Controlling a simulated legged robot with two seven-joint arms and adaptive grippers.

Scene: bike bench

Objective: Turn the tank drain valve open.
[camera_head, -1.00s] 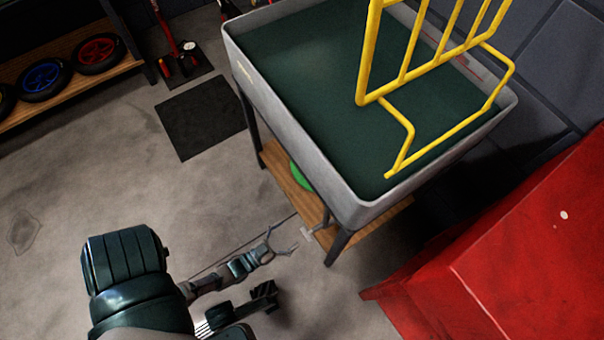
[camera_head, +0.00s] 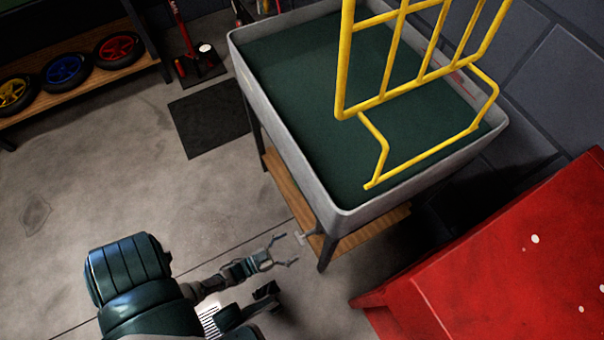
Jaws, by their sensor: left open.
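The grey tank (camera_head: 300,180) with a dark green inside stands on dark legs at the upper middle. A small pale grey fitting (camera_head: 301,237), which looks like the drain valve handle, shows low by the tank's front leg. It is too small to tell which way it is turned. My left gripper (camera_head: 287,251) is open and empty, low in the picture, with its fingers spread toward the fitting. The fingertips are close to it and to its left, with a small gap in the picture. My right gripper is not in view.
A yellow rack (camera_head: 381,103) stands in the tank. A wooden shelf (camera_head: 352,236) lies under it. A red cabinet (camera_head: 480,265) is at the lower right. A dark mat (camera_head: 210,117) and small wheels (camera_head: 68,70) are at the upper left. The floor at left is clear.

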